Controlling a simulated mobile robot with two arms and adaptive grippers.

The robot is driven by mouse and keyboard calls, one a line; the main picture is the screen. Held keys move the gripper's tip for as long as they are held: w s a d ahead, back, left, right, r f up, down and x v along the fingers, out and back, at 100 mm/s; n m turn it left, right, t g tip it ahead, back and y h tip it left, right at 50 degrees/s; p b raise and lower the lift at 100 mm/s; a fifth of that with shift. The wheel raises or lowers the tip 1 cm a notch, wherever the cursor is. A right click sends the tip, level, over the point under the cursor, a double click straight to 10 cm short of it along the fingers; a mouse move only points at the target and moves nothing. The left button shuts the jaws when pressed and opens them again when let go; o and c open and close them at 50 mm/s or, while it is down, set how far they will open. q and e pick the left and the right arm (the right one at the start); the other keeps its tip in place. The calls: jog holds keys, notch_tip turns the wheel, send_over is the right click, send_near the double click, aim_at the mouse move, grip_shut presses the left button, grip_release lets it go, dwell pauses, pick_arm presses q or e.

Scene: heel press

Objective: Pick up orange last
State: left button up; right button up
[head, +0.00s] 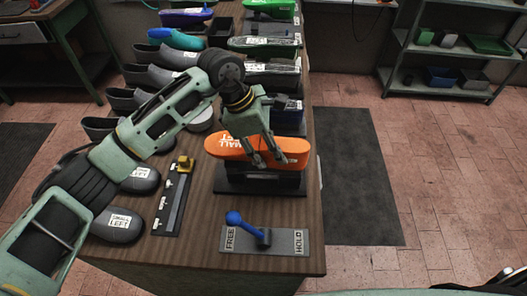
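The orange last (225,147), with white lettering that reads partly "SMALL", lies level on a black stand (262,182) near the right edge of the wooden bench. My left gripper (272,163) reaches over it from above, and its two fingers stand apart in front of the last's middle and right part. The fingers look open; whether they touch the last cannot be told. The gripper hides part of the last's top and lettering. My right gripper is not in view.
A plate marked FREE and HOLD with a blue lever (236,219) lies in front of the stand. A dark rail with a yellow piece (184,163) and grey shoes (117,223) lie left. More lasts sit behind. A shelf (440,85) stands at the back right.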

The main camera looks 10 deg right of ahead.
pick_arm(q)
jog(key=shift+w, duration=0.1)
jog(key=c, duration=0.7)
jog(key=shift+c, duration=0.2)
jog(key=shift+w+r, duration=0.1)
jog(key=shift+r, duration=0.1)
